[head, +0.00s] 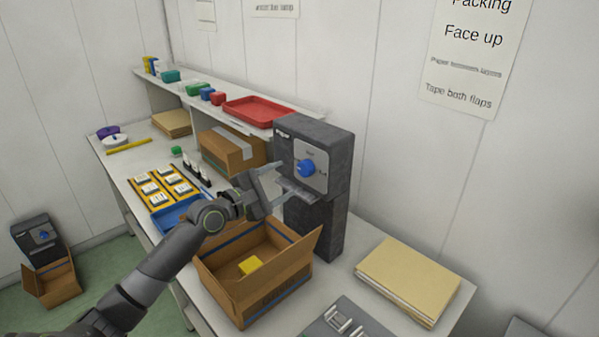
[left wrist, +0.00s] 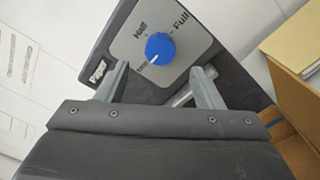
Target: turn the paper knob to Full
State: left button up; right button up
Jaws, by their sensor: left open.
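The paper knob (head: 306,168) is a round blue dial on the light grey panel of a dark paper dispenser (head: 325,141). In the left wrist view the knob (left wrist: 159,47) has a white mark pointing down-left, toward a small label I cannot read. "Half" is printed above left of it and "Full" (left wrist: 181,23) to its upper right; the mark is not at either. My left gripper (head: 281,181) is open and empty in front of the dispenser. Its fingers (left wrist: 161,80) show on either side below the knob, apart from it. My right gripper is not in view.
An open cardboard box (head: 222,283) holding a yellow block (head: 250,266) stands below my left gripper. A folder stack (head: 408,278) lies right of the dispenser. A closed carton (head: 228,152) and blue tray (head: 172,219) are to the left.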

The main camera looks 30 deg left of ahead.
aim_at(303, 170)
pick_arm(q)
jog(key=x, duration=0.7)
jog(key=c, duration=1)
